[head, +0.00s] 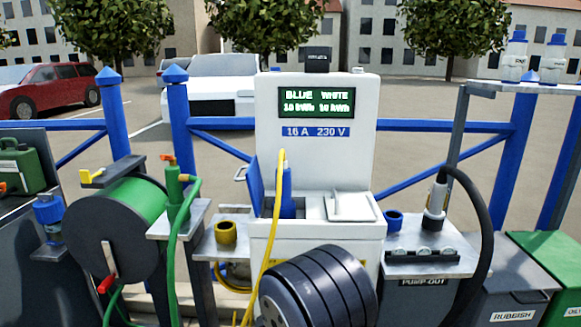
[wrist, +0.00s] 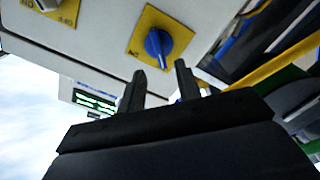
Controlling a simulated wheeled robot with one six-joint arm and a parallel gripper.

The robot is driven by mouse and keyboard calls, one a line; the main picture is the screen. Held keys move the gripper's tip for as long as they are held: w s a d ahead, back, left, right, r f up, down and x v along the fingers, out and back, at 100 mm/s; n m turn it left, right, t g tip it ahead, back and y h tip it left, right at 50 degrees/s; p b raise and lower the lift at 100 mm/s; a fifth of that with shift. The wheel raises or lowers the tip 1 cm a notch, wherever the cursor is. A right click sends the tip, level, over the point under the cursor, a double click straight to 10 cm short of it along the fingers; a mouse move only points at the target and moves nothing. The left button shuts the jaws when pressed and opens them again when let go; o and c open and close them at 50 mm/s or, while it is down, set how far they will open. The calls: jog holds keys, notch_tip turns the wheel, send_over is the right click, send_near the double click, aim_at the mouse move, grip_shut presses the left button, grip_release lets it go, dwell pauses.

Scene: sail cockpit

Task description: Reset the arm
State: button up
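My gripper (wrist: 159,68) shows in the wrist view, its two dark fingers standing apart with nothing held between them. Beyond the fingertips is a blue rotary knob (wrist: 157,44) on a yellow square plate (wrist: 137,42), fixed to a white surface. The knob lies roughly in line with the gap, and I see no clear contact; the distance is hard to judge. There the white power pedestal (head: 318,110) stands in the middle with a lit green display and a blue "16 A 230 V" label.
A green hose reel (head: 128,222) and a green tap post (head: 176,195) stand left of the pedestal. A yellow cable (head: 268,245) hangs down its front. The pump-out stand (head: 432,262) with a black hose (head: 480,205) and a rubbish bin (head: 503,280) are at right. Blue railings (head: 420,125) run behind.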

jog(key=w+m+b, duration=0.3)
jog(key=w+m, duration=0.3)
jog(key=m, duration=0.2)
jog(key=shift+w+d+b, duration=0.2)
jog(key=shift+d+b, duration=0.1)
jog(key=shift+b, duration=0.05)
dwell(0.6)
jog(key=shift+r, duration=0.15)
